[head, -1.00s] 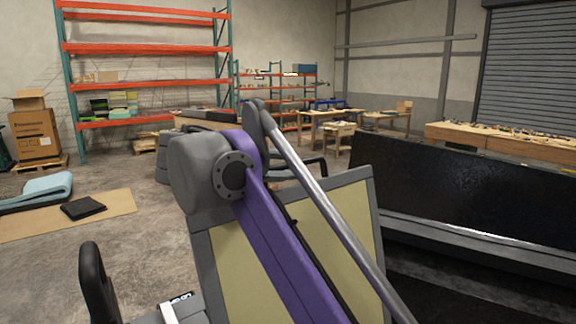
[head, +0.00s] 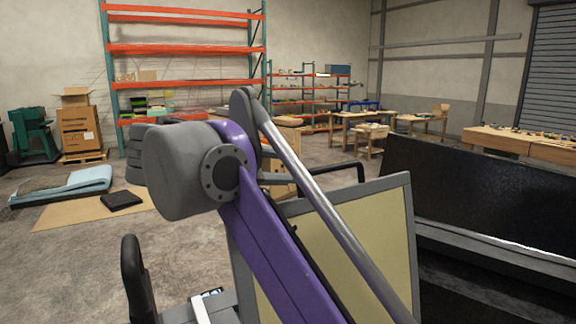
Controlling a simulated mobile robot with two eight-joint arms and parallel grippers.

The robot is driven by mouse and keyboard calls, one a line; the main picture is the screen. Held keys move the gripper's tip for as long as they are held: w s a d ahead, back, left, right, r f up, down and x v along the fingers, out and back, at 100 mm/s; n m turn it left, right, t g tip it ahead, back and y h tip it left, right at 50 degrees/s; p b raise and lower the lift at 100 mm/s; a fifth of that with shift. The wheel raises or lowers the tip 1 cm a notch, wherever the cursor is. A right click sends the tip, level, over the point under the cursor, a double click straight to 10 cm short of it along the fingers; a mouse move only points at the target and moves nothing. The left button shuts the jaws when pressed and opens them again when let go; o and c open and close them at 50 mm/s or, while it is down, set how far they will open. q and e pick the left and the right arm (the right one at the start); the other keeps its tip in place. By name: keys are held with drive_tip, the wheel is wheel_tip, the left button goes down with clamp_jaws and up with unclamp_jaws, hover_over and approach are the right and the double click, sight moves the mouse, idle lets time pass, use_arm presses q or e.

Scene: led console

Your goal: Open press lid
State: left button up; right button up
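A pale yellow panel in a grey frame (head: 382,228) stands tilted up in the lower middle of the head view. A black bar (head: 335,168) shows at its top edge. I cannot tell for sure whether this is the press lid. A black upright handle (head: 136,280) stands lower left, by a grey part with a white strip (head: 202,312). My own purple arm link (head: 265,235), with its grey joint and metal rod, crosses in front of the panel and hides part of it. Neither of my grippers shows in the view.
A large dark slanted board (head: 480,195) with a grey ledge fills the right. Orange racks (head: 180,50), cardboard boxes (head: 78,125), a green machine (head: 34,135) and workbenches (head: 360,120) stand farther back. Bare floor (head: 70,270) lies open at the left.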

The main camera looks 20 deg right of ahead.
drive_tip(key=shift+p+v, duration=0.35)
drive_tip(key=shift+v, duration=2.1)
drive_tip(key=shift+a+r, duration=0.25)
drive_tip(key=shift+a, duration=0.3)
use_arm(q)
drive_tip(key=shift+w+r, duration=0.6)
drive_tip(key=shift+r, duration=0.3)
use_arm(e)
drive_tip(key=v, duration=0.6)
